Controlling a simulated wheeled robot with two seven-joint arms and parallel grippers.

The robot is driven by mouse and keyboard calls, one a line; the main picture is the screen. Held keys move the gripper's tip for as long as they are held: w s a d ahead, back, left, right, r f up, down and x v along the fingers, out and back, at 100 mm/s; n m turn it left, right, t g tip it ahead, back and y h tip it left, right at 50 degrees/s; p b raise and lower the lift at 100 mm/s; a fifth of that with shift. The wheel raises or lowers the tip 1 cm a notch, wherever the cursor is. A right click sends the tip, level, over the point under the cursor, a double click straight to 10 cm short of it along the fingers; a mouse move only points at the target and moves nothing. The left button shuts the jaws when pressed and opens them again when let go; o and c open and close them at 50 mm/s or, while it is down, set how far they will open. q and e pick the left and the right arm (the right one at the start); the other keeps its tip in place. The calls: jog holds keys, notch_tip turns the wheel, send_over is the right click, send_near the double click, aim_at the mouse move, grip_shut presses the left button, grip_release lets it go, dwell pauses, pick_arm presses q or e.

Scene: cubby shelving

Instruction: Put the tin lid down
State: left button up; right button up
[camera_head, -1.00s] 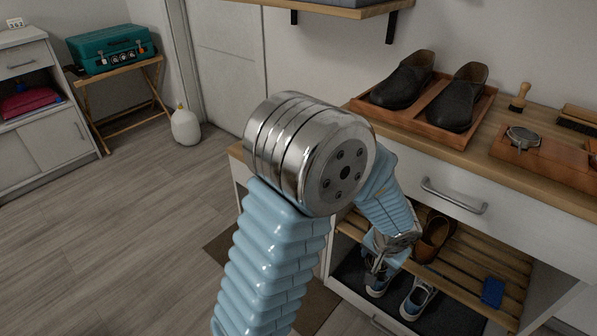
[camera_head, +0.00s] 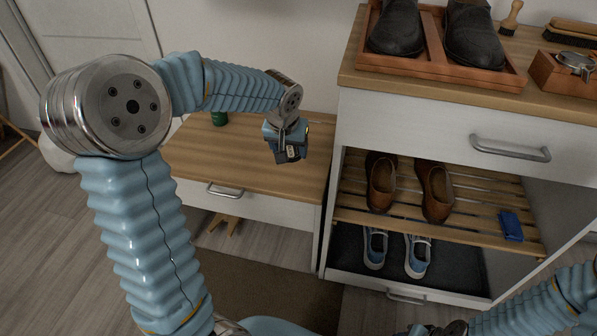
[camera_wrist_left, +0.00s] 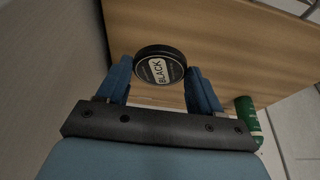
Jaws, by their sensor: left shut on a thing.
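My left gripper (camera_head: 289,148) is over the low wooden bench top (camera_head: 248,160), near its right end beside the taller cabinet. In the left wrist view, the round black tin lid (camera_wrist_left: 160,66), with a white label reading BLACK, sits between the two blue fingers of the left gripper (camera_wrist_left: 160,78), which is shut on it. The wooden surface shows beyond the lid; I cannot tell the exact gap between them. In the head view the lid is mostly hidden by the fingers. Part of my right arm shows at the lower right; its gripper is not visible.
A green container (camera_head: 219,118) stands on the bench behind my left arm; it also shows in the wrist view (camera_wrist_left: 247,116).

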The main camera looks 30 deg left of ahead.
aim_at(290, 175)
pick_arm(q)
jog(key=x, duration=0.3)
jog(key=shift+a+f+b, duration=0.25)
jog(key=shift+a+b, duration=0.05)
jog(key=shift+a, duration=0.05)
notch_tip(290, 175, down, 6)
jog(key=shift+f+b, duration=0.1)
jog(key=shift+b, duration=0.3)
pick_arm(e)
jog(key=shift+w+d+f, duration=0.15)
jog(key=shift+w+f, duration=0.15)
jog(key=shift+f, duration=0.15)
jog(key=shift+w+d+f, duration=0.15)
jog(key=shift+w+f, duration=0.1)
jog(key=shift+f, duration=0.2)
jog(key=shift+f, duration=0.1)
